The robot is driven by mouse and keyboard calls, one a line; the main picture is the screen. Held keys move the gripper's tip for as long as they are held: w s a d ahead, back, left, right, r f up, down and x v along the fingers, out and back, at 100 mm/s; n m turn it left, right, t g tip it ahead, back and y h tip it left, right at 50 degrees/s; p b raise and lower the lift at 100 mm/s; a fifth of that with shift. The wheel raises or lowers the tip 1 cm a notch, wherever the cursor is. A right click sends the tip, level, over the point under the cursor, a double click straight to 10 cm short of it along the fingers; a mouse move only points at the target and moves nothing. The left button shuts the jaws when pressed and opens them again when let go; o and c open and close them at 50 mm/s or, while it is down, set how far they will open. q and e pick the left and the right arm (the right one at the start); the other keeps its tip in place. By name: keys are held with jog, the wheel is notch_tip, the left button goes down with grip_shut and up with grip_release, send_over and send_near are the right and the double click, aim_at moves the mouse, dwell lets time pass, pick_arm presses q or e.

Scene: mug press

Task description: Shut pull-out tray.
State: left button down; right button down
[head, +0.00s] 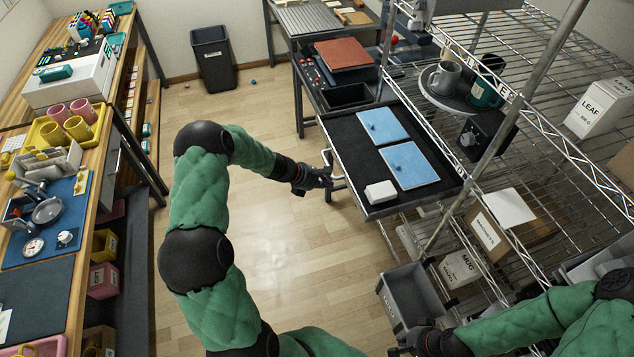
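The pull-out tray (352,151) is a dark, shallow tray standing out to the left of the wire shelf rack. Two light blue sheets (410,164) and a white block (380,192) lie in it. A pale metal handle (336,180) is on its left front edge. My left gripper (327,178) is at this handle, its fingers close to or touching the bar. I cannot tell whether they are closed around it. My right gripper (397,351) is low at the bottom of the view, beside a grey bin, away from the tray. Its fingers are too dark and small to read.
A wire rack (560,150) with mugs on a round stand (455,100) and boxes is at the right. A grey bin (412,297) stands below the tray. A workbench (100,150) runs along the left. The wooden floor (300,245) between is clear.

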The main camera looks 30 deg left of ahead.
aim_at(417, 162)
pick_arm(q)
jog(key=shift+w+d, duration=1.3)
jog(key=shift+w, duration=0.25)
pick_arm(e)
jog(key=shift+f, duration=0.2)
pick_arm(q)
jog(key=shift+d, duration=0.1)
